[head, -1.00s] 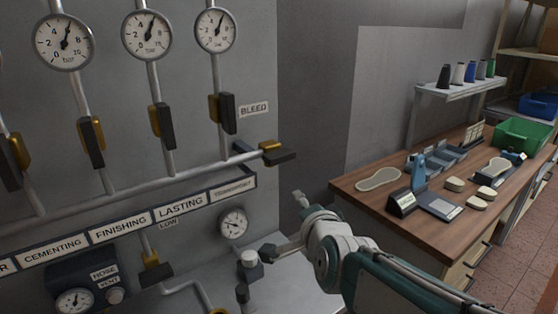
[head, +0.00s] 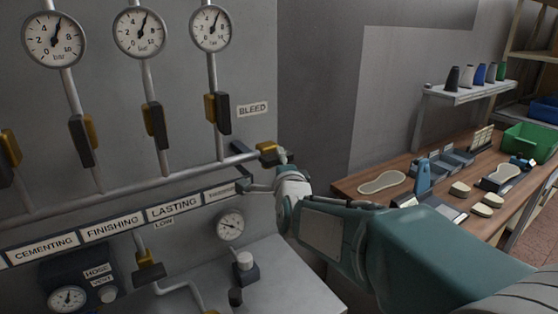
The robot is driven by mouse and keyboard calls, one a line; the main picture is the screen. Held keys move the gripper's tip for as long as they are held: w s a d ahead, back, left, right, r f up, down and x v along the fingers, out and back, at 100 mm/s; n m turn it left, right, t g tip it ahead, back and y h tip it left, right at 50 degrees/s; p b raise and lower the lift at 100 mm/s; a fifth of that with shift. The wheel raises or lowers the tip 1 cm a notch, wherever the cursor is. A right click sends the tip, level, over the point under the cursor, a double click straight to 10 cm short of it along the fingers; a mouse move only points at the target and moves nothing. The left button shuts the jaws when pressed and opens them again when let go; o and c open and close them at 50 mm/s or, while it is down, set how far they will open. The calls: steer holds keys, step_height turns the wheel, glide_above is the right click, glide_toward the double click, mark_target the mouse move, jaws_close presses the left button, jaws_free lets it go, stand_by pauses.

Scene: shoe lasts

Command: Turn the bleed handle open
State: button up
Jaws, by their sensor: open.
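The BLEED label (head: 253,109) is on the grey wall panel. Below it, at the right end of the horizontal pipe, is a valve with a yellow body (head: 267,149). Its dark handle is mostly hidden behind my gripper, so I cannot tell its angle. My gripper (head: 266,172) is open just below and right of this valve. One finger is up by the yellow body and the other is lower, near the end of the label strip. I cannot tell whether either finger touches the handle.
A vertical-pipe valve with a dark handle (head: 223,113) stands close by on the left, under a gauge (head: 211,28). The label strip (head: 176,209) juts out just below. A metal ledge (head: 290,280) lies under my arm. A wooden workbench (head: 350,188) stands to the right.

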steer(key=shift+x, duration=0.8)
steer(key=shift+a, duration=0.2)
jaws_close()
